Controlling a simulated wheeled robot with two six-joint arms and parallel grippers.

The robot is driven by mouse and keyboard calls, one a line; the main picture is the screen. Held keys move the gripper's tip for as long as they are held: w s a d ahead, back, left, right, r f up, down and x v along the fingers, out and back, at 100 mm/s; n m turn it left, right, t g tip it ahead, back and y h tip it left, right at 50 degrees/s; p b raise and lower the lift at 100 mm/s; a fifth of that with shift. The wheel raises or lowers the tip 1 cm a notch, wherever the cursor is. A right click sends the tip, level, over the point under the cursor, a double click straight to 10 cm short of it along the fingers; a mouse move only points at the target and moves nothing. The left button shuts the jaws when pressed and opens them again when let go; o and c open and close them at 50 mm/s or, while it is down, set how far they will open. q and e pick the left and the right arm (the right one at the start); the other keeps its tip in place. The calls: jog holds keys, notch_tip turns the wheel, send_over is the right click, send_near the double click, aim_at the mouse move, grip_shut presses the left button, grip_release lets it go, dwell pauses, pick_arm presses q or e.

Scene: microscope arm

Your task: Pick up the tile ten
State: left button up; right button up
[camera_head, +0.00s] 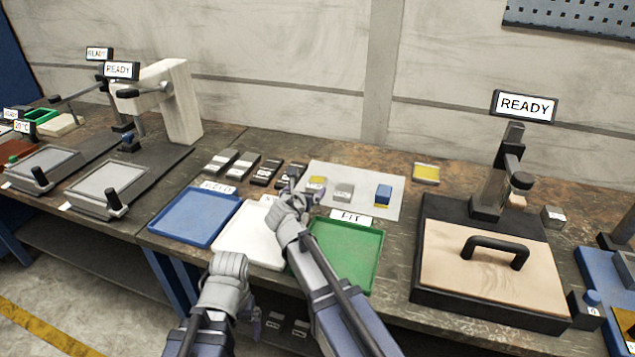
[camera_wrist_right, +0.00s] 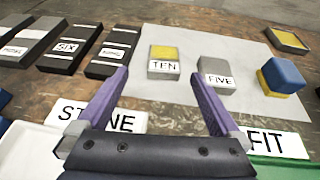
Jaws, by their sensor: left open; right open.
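The tile ten (camera_wrist_right: 163,61), a small grey block with a yellow top and a TEN label, stands on a white sheet (camera_wrist_right: 215,38). It also shows in the head view (camera_head: 317,182), partly behind my right gripper. My right gripper (camera_wrist_right: 165,85) is open and empty. In its wrist view the tile appears between and beyond the two purple fingertips, apart from them. In the head view my right gripper (camera_head: 291,182) is over the near left edge of the sheet. My left gripper (camera_head: 254,318) is low in front of the table edge, open, with its fingers only partly seen.
The grey tile five (camera_wrist_right: 216,74) is close right of the tile ten, with a blue and yellow block (camera_wrist_right: 281,76) further right. Dark tiles, including six (camera_wrist_right: 68,47), lie left. Blue (camera_head: 190,217), white (camera_head: 238,243) and green (camera_head: 352,256) trays sit in front.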

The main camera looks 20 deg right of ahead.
aim_at(316, 183)
jog(key=b+x, duration=0.1)
jog(key=x, duration=0.1)
jog(key=shift+w+d+f, duration=0.15)
jog(key=shift+w+f, duration=0.05)
jog(key=shift+w, duration=0.05)
jog(key=shift+d+b+x, duration=0.2)
jog(key=shift+b+x, duration=0.3)
jog(key=shift+x, duration=0.8)
jog(key=shift+d+b+x, duration=0.15)
jog(key=shift+b+x, duration=0.3)
jog(key=shift+x, duration=0.85)
jog(key=shift+s+r, duration=0.1)
jog(key=shift+s, duration=0.1)
grip_shut()
